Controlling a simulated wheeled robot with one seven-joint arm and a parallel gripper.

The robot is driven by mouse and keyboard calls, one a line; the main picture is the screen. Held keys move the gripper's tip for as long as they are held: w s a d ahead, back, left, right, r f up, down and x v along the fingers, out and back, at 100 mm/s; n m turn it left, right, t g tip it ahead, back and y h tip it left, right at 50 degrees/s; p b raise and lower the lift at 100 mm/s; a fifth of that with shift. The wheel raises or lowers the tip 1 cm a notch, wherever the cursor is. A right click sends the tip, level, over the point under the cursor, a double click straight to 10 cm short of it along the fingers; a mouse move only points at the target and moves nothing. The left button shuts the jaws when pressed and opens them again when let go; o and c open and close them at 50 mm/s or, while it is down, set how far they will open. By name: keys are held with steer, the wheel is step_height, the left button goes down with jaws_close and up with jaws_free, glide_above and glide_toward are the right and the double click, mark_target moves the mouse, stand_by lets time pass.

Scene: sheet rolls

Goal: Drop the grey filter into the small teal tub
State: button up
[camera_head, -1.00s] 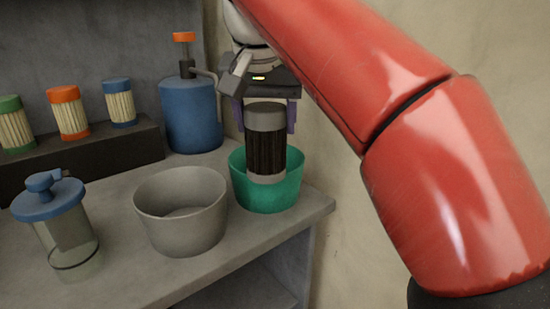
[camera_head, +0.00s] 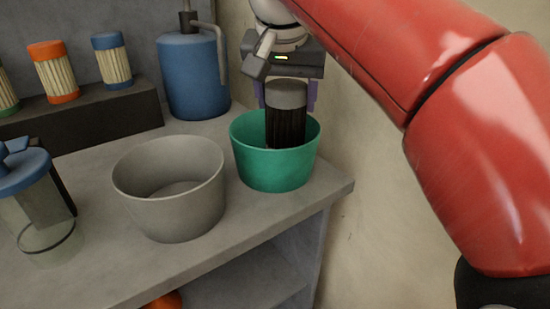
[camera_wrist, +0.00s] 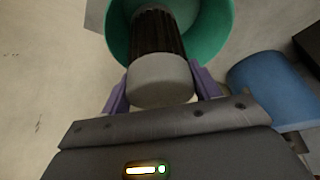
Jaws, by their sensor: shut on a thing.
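The grey filter (camera_head: 286,118) has a grey cap and a dark pleated body. My gripper (camera_head: 287,88) is shut on it near the cap, with a purple finger on either side. The filter hangs upright, its lower part inside the small teal tub (camera_head: 270,172), whose front rim hides its bottom end. In the wrist view the filter (camera_wrist: 158,70) lies between the purple fingers of my gripper (camera_wrist: 162,88), and its far end is over the tub's (camera_wrist: 218,30) opening. I cannot tell whether it touches the tub floor.
A larger grey tub (camera_head: 172,205) stands left of the teal tub. A blue pump bottle (camera_head: 195,80) is behind. Orange (camera_head: 54,72) and blue (camera_head: 112,60) capped filters stand on a dark ledge (camera_head: 90,122). A blue-lidded clear jar (camera_head: 45,215) is at front left. The shelf edge is close right.

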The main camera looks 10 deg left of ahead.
steer(key=shift+f, duration=0.2)
steer(key=o, duration=1.3)
steer(key=shift+c, duration=0.2)
steer(key=p+v, duration=0.2)
steer(key=v, duration=0.5)
steer(key=shift+s+r, duration=0.2)
steer(key=shift+r, duration=0.15)
steer(key=d+f, duration=0.5)
steer(key=d, duration=0.5)
steer(key=s+d+f, duration=0.4)
steer(key=d+f, duration=0.1)
steer(key=f, duration=0.3)
steer(key=s+d+f, duration=0.4)
steer(key=d+f, duration=0.1)
steer(key=f, duration=0.3)
steer(key=s+d+f+m+t, duration=0.1)
steer(key=s+d+f, duration=0.3)
steer(key=d+f, duration=0.2)
steer(key=shift+f, duration=1)
